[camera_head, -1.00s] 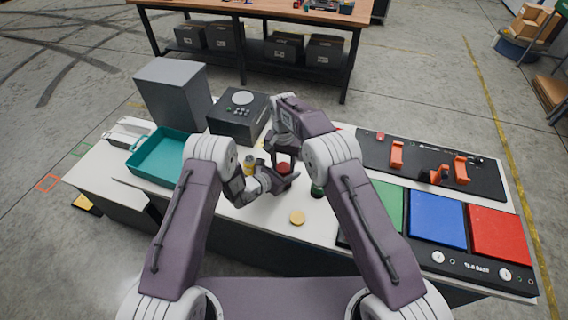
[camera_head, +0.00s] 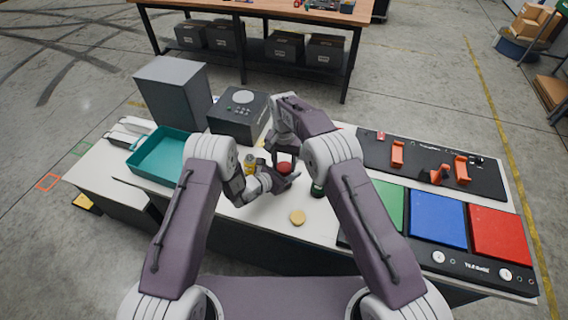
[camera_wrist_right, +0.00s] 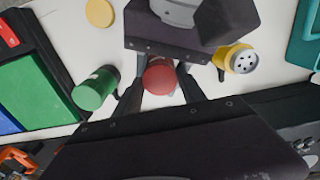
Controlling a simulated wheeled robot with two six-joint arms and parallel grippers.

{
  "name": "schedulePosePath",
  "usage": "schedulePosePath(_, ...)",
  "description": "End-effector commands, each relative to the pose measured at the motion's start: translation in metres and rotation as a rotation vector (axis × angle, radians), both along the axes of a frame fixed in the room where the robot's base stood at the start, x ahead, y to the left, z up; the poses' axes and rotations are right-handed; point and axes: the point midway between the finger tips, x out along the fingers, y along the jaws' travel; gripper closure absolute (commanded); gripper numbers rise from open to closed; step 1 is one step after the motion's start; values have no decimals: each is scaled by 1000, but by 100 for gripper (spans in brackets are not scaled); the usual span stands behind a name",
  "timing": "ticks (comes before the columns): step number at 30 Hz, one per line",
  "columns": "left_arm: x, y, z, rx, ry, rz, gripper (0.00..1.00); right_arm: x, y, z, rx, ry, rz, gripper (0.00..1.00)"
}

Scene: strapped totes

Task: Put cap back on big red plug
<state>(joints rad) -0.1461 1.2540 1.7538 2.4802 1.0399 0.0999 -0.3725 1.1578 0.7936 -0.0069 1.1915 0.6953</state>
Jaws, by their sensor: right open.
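The red plug (camera_head: 284,167) shows its round red top in the head view. It also shows in the right wrist view (camera_wrist_right: 159,76), between my right fingers; whether that top is a seated cap is unclear. My left gripper (camera_head: 280,180) is around the plug from the left, with its fingers on either side; the contact is partly hidden. My right gripper (camera_head: 285,153) is open directly above the red top, pointing down, with its fingers (camera_wrist_right: 160,88) apart on both sides of it.
A green plug (camera_wrist_right: 95,88) and a yellow plug (camera_wrist_right: 237,58) with a holed face stand nearby. A round yellow cap (camera_head: 297,217) lies at the table front. A teal tote (camera_head: 163,153) is left; a black panel with green, blue and red pads (camera_head: 437,219) is right.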

Motion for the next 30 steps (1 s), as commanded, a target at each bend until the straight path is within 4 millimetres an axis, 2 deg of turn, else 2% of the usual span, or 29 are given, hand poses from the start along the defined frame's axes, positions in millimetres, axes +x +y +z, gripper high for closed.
schedulePosePath(1, 7, -7, 16, -16, -48, -16, 100, -7, 0, -7, -7, 24, 3, 46)
schedulePosePath(7, 8, -5, 16, -17, -46, -10, 100, -8, 1, 20, -6, 29, 5, 46)
schedulePosePath(14, 7, -3, 12, -14, -32, -3, 100, -9, 2, 28, -3, 29, 7, 46)
schedulePosePath(15, 6, -3, 11, -14, -30, -2, 100, -9, 2, 28, -2, 28, 8, 50)
schedulePosePath(18, 6, -2, 10, -13, -25, 1, 100, -8, 2, 30, -1, 25, 9, 77)
schedulePosePath(29, 5, 0, 7, -12, -16, 8, 100, -6, 2, 32, 0, 19, 7, 78)
schedulePosePath(30, 5, 1, 7, -12, -16, 8, 100, -6, 2, 35, 1, 18, 7, 85)
